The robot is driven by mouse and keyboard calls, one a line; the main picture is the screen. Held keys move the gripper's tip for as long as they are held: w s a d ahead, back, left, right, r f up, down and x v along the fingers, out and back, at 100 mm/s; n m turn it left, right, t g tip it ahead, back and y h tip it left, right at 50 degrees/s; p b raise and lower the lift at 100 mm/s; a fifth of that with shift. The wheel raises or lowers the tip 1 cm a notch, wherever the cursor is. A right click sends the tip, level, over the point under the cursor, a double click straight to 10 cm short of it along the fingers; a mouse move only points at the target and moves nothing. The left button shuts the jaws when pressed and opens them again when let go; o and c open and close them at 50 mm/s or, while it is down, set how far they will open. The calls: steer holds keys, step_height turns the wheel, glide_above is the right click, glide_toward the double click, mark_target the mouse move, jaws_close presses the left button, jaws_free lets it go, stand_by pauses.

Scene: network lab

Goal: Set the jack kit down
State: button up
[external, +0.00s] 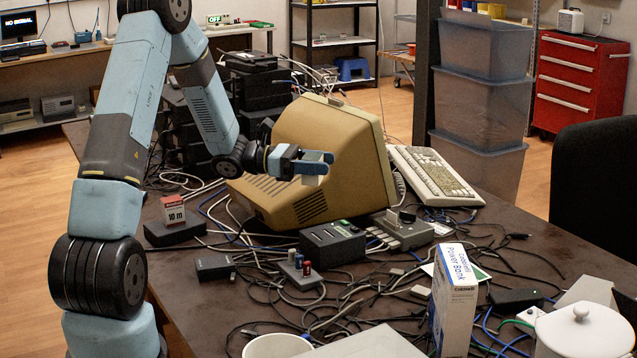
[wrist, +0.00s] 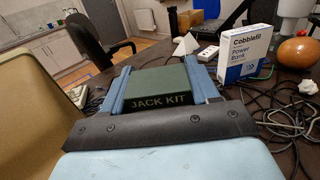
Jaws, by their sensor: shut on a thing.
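The jack kit (wrist: 160,92) is a dark green box with JACK KIT lettered on its near face in the wrist view. It sits between the two blue fingers of my gripper (wrist: 160,76), which are shut on it from both sides. In the external view my gripper (external: 316,164) is in front of the beige monitor (external: 318,130), above the dark tabletop (external: 222,327). The fingers hide most of the kit there. I cannot tell the exact gap between the kit and the table.
Tangled cables and small black boxes cover much of the table. A white power bank box (external: 455,300) stands upright at the front right, and a keyboard (external: 432,176) lies right of the monitor. A red-and-white box (external: 173,210) rests on a black unit at left.

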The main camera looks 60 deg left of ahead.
steer(key=s+d+r+m+g+h, duration=0.1)
steer(key=s+d+m+g+h, duration=0.15)
steer(key=d, duration=0.85)
steer(key=s+d+r+m+g+h, duration=0.15)
steer(key=s+d+g, duration=0.25)
steer(key=d, duration=0.7)
steer(key=shift+m, duration=0.5)
steer(key=shift+d+f, duration=0.2)
steer(key=shift+f, duration=11.75)
steer(key=o, duration=1.1)
steer(key=shift+f, duration=0.1)
steer(key=shift+a, duration=0.1)
